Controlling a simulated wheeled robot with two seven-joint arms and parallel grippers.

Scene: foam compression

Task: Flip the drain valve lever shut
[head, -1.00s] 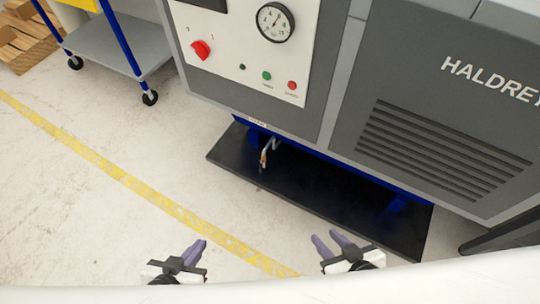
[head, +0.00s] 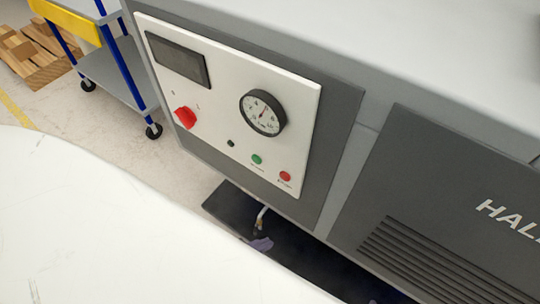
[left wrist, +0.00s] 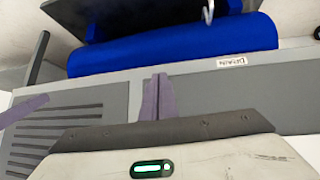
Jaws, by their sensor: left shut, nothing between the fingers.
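The drain valve's metal pipe and lever (head: 261,216) show small under the machine's lower edge in the head view. The lever's exact angle is too small to tell. In the left wrist view, a bent metal piece (left wrist: 208,12) of it shows at the top edge, near a drain label (left wrist: 232,62). My left gripper (head: 262,244) shows only as purple fingertips just below the lever in the head view. In the left wrist view its purple fingers (left wrist: 157,97) are together and empty, apart from the bent metal. A purple finger of my right gripper (left wrist: 22,110) shows at the left edge.
The machine's control panel (head: 228,110) has a gauge, a red knob and buttons. A black tray (head: 226,206) lies beneath the machine. A blue cylindrical part (left wrist: 175,48) shows in the wrist view. A blue-framed cart (head: 112,75) and wooden pallet (head: 38,58) stand at left.

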